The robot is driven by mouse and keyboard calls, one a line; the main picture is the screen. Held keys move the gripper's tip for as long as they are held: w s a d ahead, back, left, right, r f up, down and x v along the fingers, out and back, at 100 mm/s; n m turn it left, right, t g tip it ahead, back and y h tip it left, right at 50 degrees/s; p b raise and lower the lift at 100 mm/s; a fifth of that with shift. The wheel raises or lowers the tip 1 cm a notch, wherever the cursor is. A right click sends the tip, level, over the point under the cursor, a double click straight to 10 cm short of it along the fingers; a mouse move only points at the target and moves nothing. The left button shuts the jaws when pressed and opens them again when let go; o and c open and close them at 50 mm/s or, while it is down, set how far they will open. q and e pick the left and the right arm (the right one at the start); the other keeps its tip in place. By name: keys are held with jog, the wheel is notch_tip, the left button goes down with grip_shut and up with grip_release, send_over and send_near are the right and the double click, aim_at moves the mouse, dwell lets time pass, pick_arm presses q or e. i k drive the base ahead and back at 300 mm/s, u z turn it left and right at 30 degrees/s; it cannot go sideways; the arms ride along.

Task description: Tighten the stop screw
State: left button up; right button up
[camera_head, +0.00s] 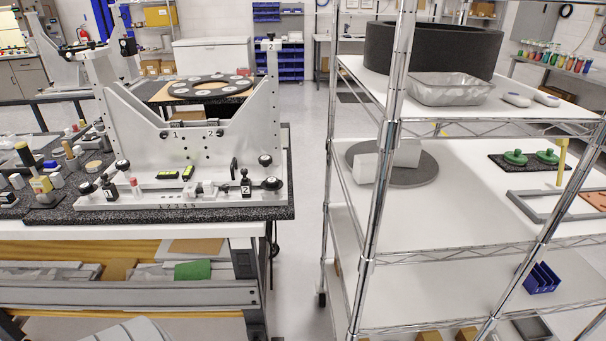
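The mirror fixture (196,150), a grey metal frame with a V-shaped cutout and two upright side plates, stands on a dark speckled slab (190,213) on the left bench. Labels 1 and 2 show on its front plate. Along its front base are small parts: a black-knobbed clamp marked 1 (108,187), another marked 2 (246,184), a red-topped piece (136,188), and black knobs (265,160). I cannot tell which part is the stop screw; it is too small to make out. Neither of my grippers shows.
Several small tools crowd the bench left of the fixture. Clear floor (306,150) lies between bench and rack.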

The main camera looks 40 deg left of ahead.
aim_at(225, 187)
jog(key=z, duration=2.35)
jog(key=k, duration=1.45)
jog(key=u, duration=1.15)
